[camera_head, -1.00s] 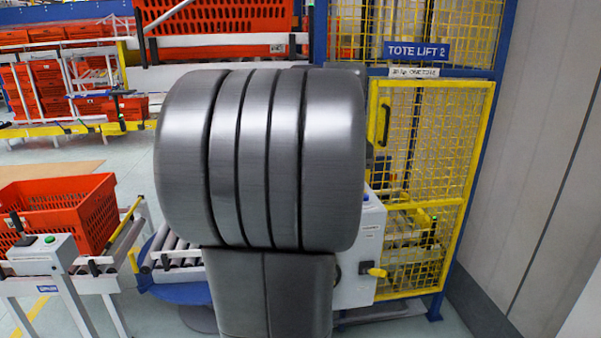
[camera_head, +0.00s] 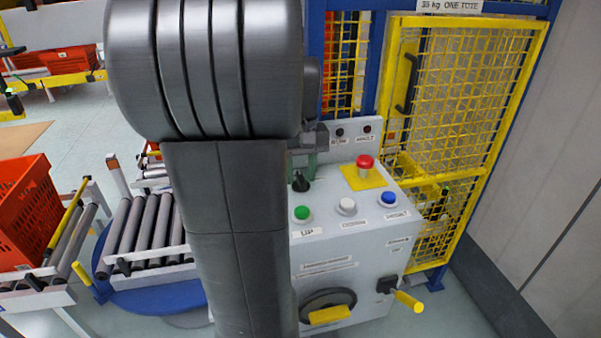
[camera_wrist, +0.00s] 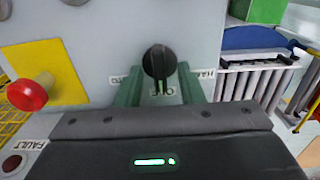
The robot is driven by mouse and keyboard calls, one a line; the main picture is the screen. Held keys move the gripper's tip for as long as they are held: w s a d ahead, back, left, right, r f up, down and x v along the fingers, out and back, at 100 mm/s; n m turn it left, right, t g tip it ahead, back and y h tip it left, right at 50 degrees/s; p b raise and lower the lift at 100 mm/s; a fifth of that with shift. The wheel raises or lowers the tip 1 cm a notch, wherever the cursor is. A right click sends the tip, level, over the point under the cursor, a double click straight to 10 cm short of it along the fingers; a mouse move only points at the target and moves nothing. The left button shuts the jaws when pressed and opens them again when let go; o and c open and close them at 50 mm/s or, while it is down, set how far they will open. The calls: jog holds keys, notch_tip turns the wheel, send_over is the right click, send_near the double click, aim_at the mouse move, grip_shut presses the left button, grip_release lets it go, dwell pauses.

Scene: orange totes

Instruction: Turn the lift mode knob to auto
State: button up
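The black lift mode knob (camera_head: 300,183) sits at the left of the control box top, behind the green UP button (camera_head: 302,213). In the wrist view the knob (camera_wrist: 158,62) stands at centre, its grip roughly in line with the middle label (camera_wrist: 163,95). Side labels are partly covered by my fingers and hard to read. My gripper (camera_wrist: 160,88) has its two green fingers apart, one on each side of the knob, with visible gaps. In the head view my gripper (camera_head: 303,158) is mostly hidden behind my arm, just behind the knob.
A red emergency button (camera_head: 365,162) on a yellow plate stands right of the knob, with white (camera_head: 347,206) and blue (camera_head: 389,199) buttons in front. A yellow lever (camera_head: 408,300) juts from the box's right. Rollers (camera_head: 145,235) lie left, a yellow mesh gate (camera_head: 465,100) behind.

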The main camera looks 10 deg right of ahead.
jog(key=shift+s+f, duration=0.1)
jog(key=shift+s, duration=0.05)
jog(key=shift+c, duration=0.4)
grip_shut()
jog(key=shift+m+p, duration=0.3)
jog(key=m+p, duration=0.1)
jog(key=m, duration=0.1)
jog(key=shift+m+p, duration=0.3)
jog(key=shift+m, duration=0.1)
jog(key=m+p, duration=0.2)
jog(key=m, duration=0.3)
jog(key=shift+m, duration=0.4)
